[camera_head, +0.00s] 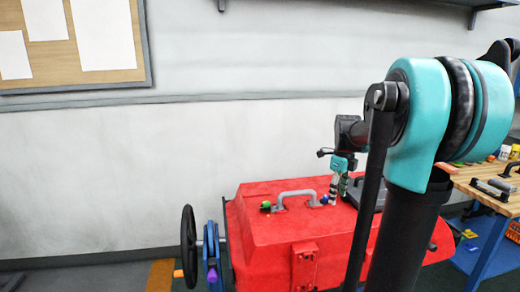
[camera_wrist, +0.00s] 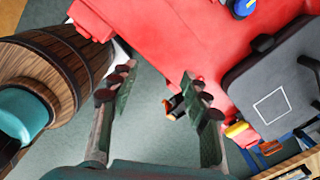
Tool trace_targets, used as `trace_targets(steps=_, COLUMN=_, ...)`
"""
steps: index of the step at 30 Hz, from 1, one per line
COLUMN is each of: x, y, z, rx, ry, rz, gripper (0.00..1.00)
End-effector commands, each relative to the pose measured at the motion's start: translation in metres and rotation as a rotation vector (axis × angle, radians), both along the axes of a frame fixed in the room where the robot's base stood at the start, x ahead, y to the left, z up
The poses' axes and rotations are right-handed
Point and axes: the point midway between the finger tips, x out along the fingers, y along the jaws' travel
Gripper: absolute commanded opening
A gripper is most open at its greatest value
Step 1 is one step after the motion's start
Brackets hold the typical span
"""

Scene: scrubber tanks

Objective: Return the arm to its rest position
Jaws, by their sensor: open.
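My gripper (camera_head: 340,185) is above the red tank (camera_head: 270,225) in the head view, towards its right side and pointing down. In the wrist view my gripper (camera_wrist: 158,88) has its two fingers spread apart, with green floor and part of the red tank (camera_wrist: 175,35) showing between and beyond them. Nothing is held between the fingers. My teal and black arm stands at the right of the head view, bent over the tank, and hides part of the tank and bench.
A grey handle (camera_head: 296,195) and a dark lid (camera_head: 368,195) are on the tank. A black handwheel (camera_head: 189,246) stands at its left. A wooden workbench (camera_head: 485,185) is at the right. A wooden barrel (camera_wrist: 70,65) is close to the left finger in the wrist view.

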Motion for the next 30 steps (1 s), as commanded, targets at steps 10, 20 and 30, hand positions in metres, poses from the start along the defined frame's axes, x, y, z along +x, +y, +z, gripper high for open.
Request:
trace_targets(steps=10, x=-0.042, y=0.025, z=-0.038, rx=-0.051, ry=-0.066, rz=0.539, gripper=0.47)
trace_targets(steps=20, x=-0.109, y=0.056, z=-0.096, rx=-0.194, ry=-0.144, rz=1.347, gripper=0.47)
trace_targets(steps=30, x=-0.180, y=0.078, z=-0.151, rx=-0.403, ry=-0.163, rz=2.095, gripper=0.47)
